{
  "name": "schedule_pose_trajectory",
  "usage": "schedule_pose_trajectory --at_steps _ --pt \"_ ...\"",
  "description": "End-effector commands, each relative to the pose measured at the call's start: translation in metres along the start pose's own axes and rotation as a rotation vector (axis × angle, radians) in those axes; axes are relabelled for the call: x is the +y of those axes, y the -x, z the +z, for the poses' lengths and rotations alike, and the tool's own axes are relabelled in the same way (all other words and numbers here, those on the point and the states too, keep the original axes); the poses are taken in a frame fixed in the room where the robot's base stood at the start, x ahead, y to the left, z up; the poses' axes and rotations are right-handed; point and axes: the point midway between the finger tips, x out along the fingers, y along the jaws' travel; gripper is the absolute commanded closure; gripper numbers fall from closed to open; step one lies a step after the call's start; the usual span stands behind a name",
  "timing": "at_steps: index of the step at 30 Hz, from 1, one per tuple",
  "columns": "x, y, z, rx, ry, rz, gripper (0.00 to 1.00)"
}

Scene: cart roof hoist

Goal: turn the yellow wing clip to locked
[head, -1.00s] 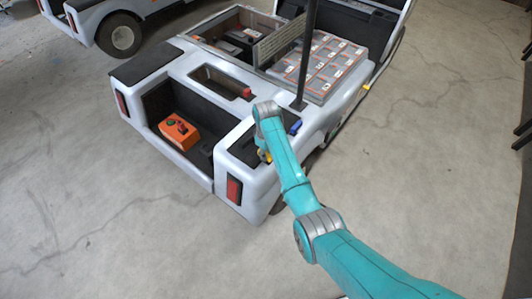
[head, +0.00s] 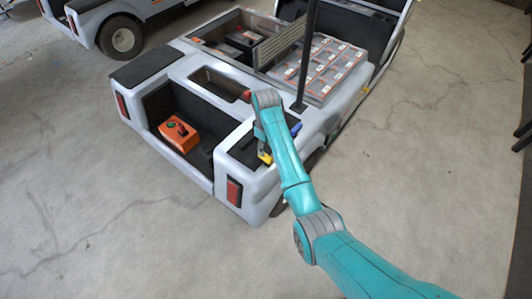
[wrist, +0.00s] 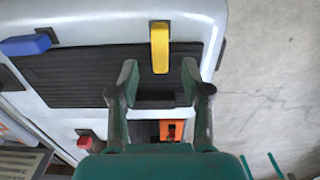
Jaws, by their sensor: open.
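The yellow wing clip (wrist: 160,46) sits at the edge of the white cart body, beside a black ribbed pad. It points straight down the wrist picture, its lower end lying over the pad. My gripper (wrist: 158,70) is open, one finger on each side of the clip's line. The fingertips appear level with the clip's lower end and do not touch it; their height above it is hard to tell. In the head view a bit of the yellow clip (head: 265,158) shows at the cart's rear corner, partly hidden by my gripper (head: 262,146).
A blue clip (wrist: 26,45) is at the left of the wrist view, also seen in the head view (head: 296,129). A red part (head: 246,96) and an orange box (head: 180,133) are on the cart. A dark post (head: 306,55) rises close behind my wrist. Floor to the right is clear.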

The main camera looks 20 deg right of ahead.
Motion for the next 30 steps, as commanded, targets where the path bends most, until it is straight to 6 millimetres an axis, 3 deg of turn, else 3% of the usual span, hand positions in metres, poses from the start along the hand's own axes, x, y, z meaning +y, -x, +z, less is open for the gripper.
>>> schedule_pose_trajectory --at_steps 6,12,30 --pt "0.0 0.04 -0.001 0.002 0.0 0.001 0.52" --pt "0.0 0.057 0.0 -0.001 0.0 0.0 0.52" --pt "0.0 0.06 0.0 -0.001 0.0 -0.001 0.52"
